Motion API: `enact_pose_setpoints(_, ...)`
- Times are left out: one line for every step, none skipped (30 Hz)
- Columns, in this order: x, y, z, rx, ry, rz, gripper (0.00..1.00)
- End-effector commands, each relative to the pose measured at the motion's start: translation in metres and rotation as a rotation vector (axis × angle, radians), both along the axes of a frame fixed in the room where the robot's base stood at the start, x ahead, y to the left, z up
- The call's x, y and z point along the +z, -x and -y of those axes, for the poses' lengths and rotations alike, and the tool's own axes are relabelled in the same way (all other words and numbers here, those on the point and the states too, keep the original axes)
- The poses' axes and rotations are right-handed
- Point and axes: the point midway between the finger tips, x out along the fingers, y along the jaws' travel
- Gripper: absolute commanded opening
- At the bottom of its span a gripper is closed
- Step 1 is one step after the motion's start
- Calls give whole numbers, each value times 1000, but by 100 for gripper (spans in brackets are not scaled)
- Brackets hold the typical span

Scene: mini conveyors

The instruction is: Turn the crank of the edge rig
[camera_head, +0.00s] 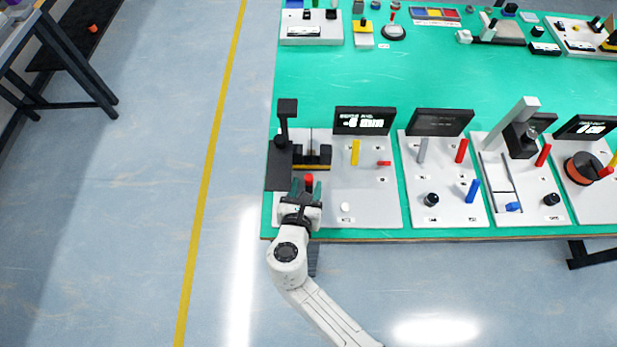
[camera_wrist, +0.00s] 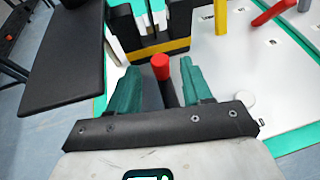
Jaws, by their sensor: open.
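The edge rig (camera_head: 370,208) is the leftmost pale panel at the near edge of the green bench. A red-tipped handle, which looks like its crank (camera_head: 309,179), stands at the panel's near left. In the wrist view the red tip (camera_wrist: 160,61) sits on a dark stem between my two green fingers. My gripper (camera_head: 307,188) is open around the handle, with a gap visible on both sides in the wrist view (camera_wrist: 158,75). The handle's lower end is hidden by my gripper.
A black arm and plate (camera_head: 279,160) stand just left of the handle. A black-and-yellow block (camera_head: 312,160) lies beyond it. A yellow lever (camera_head: 355,152), small red lever (camera_head: 384,163) and white button (camera_head: 345,207) are to the right. Other rigs continue rightward; open floor lies left.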

Motion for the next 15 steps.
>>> enact_pose_setpoints(4, 11, -2, 3, -1, -1, 49)
enact_pose_setpoints(6, 16, -3, 2, -2, -2, 49)
enact_pose_setpoints(8, 23, -5, 2, -2, -2, 49)
enact_pose_setpoints(11, 28, -6, 1, -3, -1, 49)
enact_pose_setpoints(13, 32, -7, 1, -2, -1, 49)
enact_pose_setpoints(15, 38, -8, 2, -1, -2, 49)
enact_pose_setpoints(17, 42, -9, 2, -1, -1, 49)
enact_pose_setpoints(19, 45, -10, 1, -2, 0, 49)
enact_pose_setpoints(20, 49, -10, 1, -1, 0, 49)
enact_pose_setpoints(21, 51, -10, 0, -1, 0, 49)
enact_pose_setpoints(22, 53, -11, 0, -1, 0, 49)
enact_pose_setpoints(23, 56, -11, 0, -1, 0, 49)
enact_pose_setpoints(24, 57, -11, 0, -1, 0, 49)
enact_pose_setpoints(24, 58, -12, 0, -1, 0, 49)
enact_pose_setpoints(25, 58, -12, 0, -1, 0, 49)
